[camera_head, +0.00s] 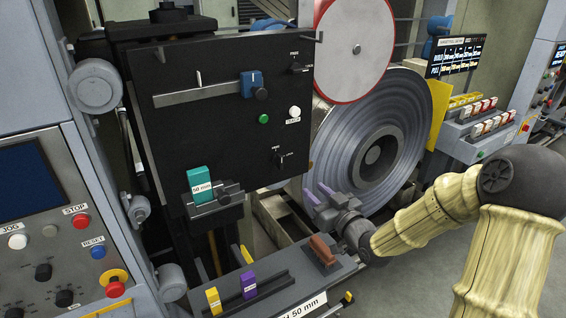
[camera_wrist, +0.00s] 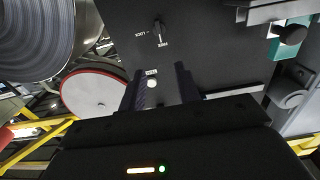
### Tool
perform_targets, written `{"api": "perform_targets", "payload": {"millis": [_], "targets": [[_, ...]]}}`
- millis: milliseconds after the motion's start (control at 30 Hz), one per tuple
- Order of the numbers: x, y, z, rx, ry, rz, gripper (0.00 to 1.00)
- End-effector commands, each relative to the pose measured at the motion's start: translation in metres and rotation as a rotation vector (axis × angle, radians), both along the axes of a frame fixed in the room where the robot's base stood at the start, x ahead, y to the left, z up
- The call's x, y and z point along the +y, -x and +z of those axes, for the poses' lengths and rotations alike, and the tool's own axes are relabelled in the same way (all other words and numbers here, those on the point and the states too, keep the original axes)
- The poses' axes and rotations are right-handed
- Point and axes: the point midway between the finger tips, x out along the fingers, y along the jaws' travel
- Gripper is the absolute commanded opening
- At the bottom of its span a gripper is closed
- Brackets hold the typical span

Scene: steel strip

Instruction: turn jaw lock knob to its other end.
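The jaw lock knob (camera_head: 280,161) is a small black knob low on the right part of the black panel (camera_head: 215,125). In the wrist view the knob (camera_wrist: 158,30) is at the top, with LOCK printed to its left and FREE below it; its bar lies roughly upright in the picture, its lower end towards FREE. My gripper (camera_head: 317,193) is below and right of the knob, apart from the panel. In the wrist view its two dark fingers (camera_wrist: 161,70) are spread with nothing between them; a white button (camera_wrist: 152,83) shows behind the gap.
A second black knob (camera_head: 296,67), a blue slider block (camera_head: 254,84) and a green button (camera_head: 264,118) are on the panel. A teal 50 mm block (camera_head: 201,184) stands at lower left. The steel coil (camera_head: 345,140) is behind my gripper. A brown block (camera_head: 322,250) sits on the ledge below.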

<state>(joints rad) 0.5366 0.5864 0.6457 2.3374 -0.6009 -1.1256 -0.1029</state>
Motion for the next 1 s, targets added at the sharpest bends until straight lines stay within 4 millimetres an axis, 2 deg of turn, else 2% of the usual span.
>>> {"api": "perform_targets", "payload": {"millis": [267,1000], "targets": [[0.012,-0.016,0.001,0.000,-0.002,0.001,0.33],[0.081,-0.120,0.001,0.003,-0.001,-0.001,0.33]]}}
